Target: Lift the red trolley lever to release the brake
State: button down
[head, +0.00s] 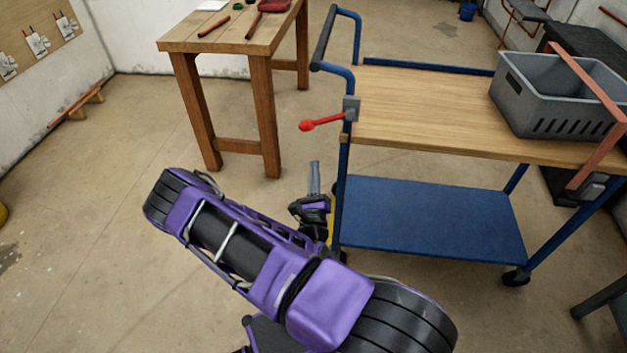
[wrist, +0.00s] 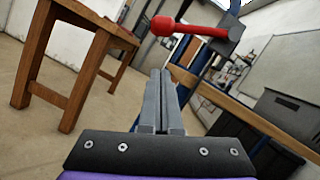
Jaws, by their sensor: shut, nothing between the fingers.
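The red lever (head: 320,123) sticks out to the left from a grey bracket (head: 351,108) on the trolley's left end, with a round red knob at its tip. It slopes slightly down toward the knob. My gripper (head: 314,178) is shut and empty, below the lever and apart from it in the head view. In the wrist view the closed fingers (wrist: 160,90) point forward, and the red lever (wrist: 190,28) shows above and beyond their tips. The blue trolley (head: 430,215) has a wooden top deck and a blue lower shelf.
A wooden workbench (head: 230,38) with tools stands to the left of the trolley. The floor between bench and my arm is clear.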

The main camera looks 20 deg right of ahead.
aim_at(326, 120)
jog(key=w+d+r, duration=0.1)
jog(key=w+r, duration=0.3)
jog(key=w, duration=0.2)
jog(key=shift+d+r, duration=0.2)
jog(key=shift+d, duration=0.05)
jog(key=shift+a+r, duration=0.15)
